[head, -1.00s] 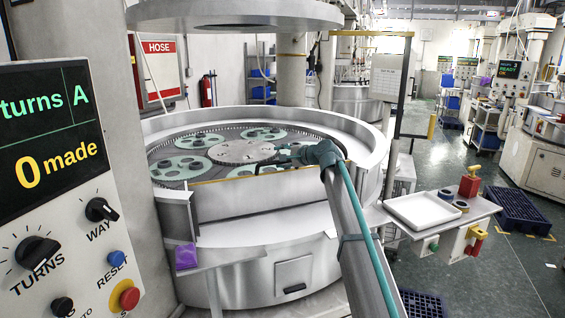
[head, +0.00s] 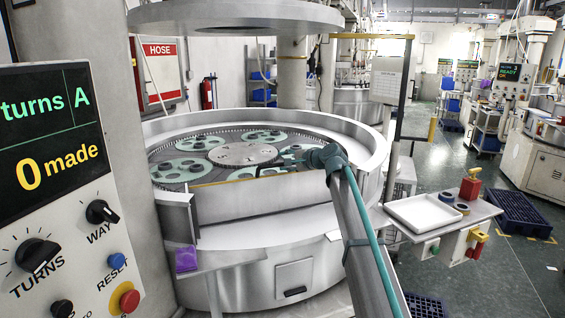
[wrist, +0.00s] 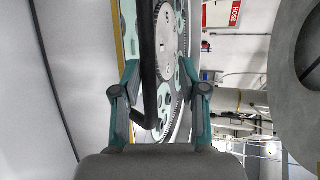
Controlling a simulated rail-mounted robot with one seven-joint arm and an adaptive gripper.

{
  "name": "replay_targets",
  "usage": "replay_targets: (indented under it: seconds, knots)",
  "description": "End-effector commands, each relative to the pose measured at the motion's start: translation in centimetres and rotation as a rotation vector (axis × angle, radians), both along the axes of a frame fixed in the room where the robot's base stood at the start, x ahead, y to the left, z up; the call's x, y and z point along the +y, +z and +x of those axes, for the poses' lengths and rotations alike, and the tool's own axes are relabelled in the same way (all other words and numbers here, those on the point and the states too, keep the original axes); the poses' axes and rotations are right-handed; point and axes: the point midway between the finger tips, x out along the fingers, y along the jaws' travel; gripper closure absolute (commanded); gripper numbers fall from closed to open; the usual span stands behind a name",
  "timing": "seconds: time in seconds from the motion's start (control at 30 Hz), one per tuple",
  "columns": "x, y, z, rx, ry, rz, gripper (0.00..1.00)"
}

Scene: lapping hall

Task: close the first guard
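The guard panel (head: 262,200) is a pale plate with a yellow top edge, standing at the front of the round lapping machine. It fills the left of the wrist view (wrist: 75,80), its yellow edge upright there. My gripper (head: 285,160) reaches over this edge, above the machine's plate. In the wrist view my gripper (wrist: 160,88) is open, with its two teal fingers wide apart. A black bent bar (wrist: 147,60), which looks like a handle, runs between the fingers, nearer the left one. I cannot tell whether a finger touches it.
The lapping plate (head: 245,154) holds several pale green carriers inside a raised steel rim. A control panel (head: 55,190) stands close on the left, reading 0 made. A side table with a white tray (head: 424,211) is on the right. A post with a sign (head: 393,80) rises behind my arm.

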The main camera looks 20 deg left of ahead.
Motion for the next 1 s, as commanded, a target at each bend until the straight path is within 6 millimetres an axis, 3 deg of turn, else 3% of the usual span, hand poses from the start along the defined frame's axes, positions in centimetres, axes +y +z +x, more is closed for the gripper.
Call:
replay_targets:
  seconds: [0.3, 0.5, 1.0]
  knots:
    - [-5.6, 1.9, -2.4, -0.002, -0.003, 0.002, 0.59]
    - [-8.0, 2.8, -3.4, -0.001, -0.002, 0.001, 0.59]
    - [-8.8, 3.1, -3.7, -0.001, -0.001, 0.001, 0.59]
